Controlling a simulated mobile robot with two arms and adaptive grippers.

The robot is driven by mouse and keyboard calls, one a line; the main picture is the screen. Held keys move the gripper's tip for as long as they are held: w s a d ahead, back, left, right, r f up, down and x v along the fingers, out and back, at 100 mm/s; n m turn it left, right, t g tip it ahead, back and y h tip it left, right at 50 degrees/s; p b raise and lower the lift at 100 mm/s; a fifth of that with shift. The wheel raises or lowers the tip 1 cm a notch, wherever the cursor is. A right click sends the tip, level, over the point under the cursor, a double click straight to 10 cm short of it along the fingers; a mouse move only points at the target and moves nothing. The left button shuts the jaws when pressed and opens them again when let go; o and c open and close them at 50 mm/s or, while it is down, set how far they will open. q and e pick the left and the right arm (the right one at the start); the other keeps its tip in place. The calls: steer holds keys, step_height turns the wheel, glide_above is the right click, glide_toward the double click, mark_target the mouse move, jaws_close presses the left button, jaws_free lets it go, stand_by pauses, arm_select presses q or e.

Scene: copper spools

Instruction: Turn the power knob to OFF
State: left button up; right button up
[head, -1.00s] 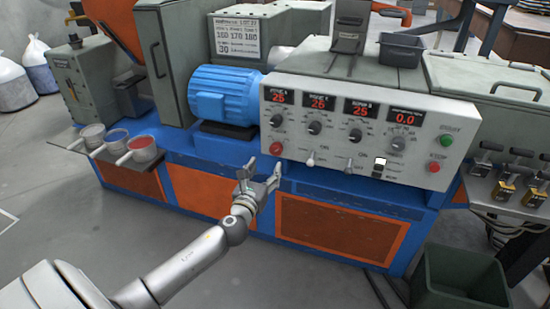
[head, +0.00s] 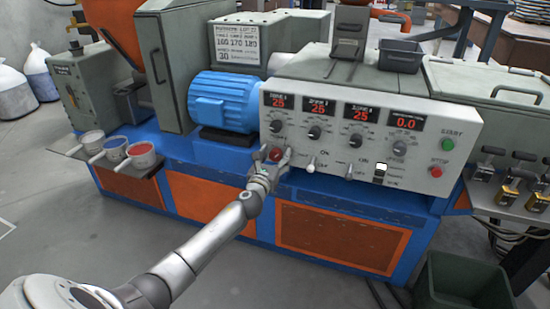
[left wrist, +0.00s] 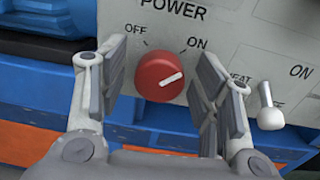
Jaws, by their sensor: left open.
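The red power knob (left wrist: 160,77) is on the panel under the word POWER. Its white pointer line slants up to the right, toward the ON label (left wrist: 198,43). The OFF label (left wrist: 136,30) is up and to the left of the knob. The knob also shows in the head view (head: 275,155). My left gripper (left wrist: 162,85) is open, with one finger on each side of the knob and a visible gap to both. In the head view my left gripper (head: 274,157) is at the lower left corner of the panel. My right gripper is not in view.
The control panel (head: 330,155) carries black dials, red displays, and green and red buttons. A white toggle switch (left wrist: 269,108) stands just right of my fingers. A blue motor (head: 222,100) is left of the panel. Cups (head: 140,150) sit on a side shelf.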

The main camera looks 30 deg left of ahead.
arm_select(q)
steer(key=c, duration=1)
steer(key=shift+c, duration=0.2)
